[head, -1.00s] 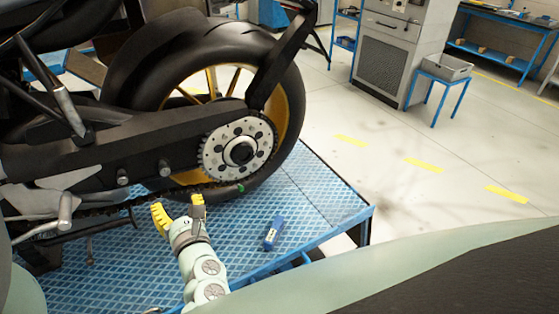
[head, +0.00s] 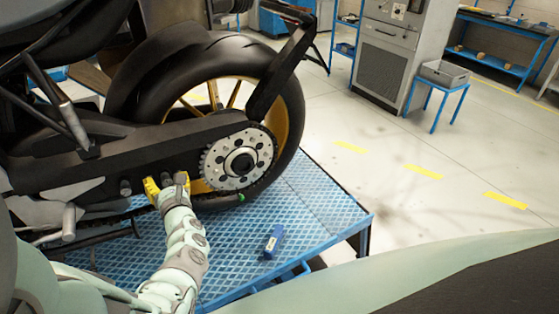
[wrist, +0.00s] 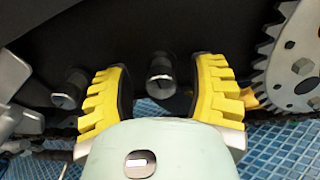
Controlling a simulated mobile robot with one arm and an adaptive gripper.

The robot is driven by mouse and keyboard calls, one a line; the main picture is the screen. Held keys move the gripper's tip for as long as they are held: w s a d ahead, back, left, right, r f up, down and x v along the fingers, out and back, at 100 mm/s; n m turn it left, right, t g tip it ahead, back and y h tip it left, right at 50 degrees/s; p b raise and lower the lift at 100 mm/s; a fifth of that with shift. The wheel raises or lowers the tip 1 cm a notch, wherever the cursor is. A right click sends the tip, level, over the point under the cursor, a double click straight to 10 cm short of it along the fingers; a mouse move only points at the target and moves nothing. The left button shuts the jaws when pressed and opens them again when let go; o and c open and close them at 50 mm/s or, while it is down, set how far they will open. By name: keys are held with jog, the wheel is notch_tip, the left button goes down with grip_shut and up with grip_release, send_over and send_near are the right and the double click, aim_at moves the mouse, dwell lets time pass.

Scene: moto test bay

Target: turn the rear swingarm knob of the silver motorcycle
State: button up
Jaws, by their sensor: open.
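The motorcycle's swingarm (head: 85,158) is a long dark beam running to the rear wheel (head: 205,60). Two short dark knobs stick out of its side. The rear knob (wrist: 161,76), nearer the sprocket, sits between my fingers in the wrist view. The front knob (wrist: 70,88) is to the left, outside my left finger; it also shows in the head view (head: 125,187). My gripper (head: 167,186) is open, with yellow ribbed fingers on either side of the rear knob and a gap at each side. In the head view my fingers largely hide the rear knob.
The toothed sprocket (wrist: 296,62) is close to the right of my right finger. The blue ribbed platform (head: 245,225) lies below, with a small blue box (head: 273,242) on it. Open floor (head: 400,150) lies to the right, with a grey cabinet (head: 388,55) behind.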

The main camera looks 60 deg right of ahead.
jog(key=shift+w+d, duration=0.2)
jog(key=shift+c, duration=0.3)
grip_shut()
dwell(0.3)
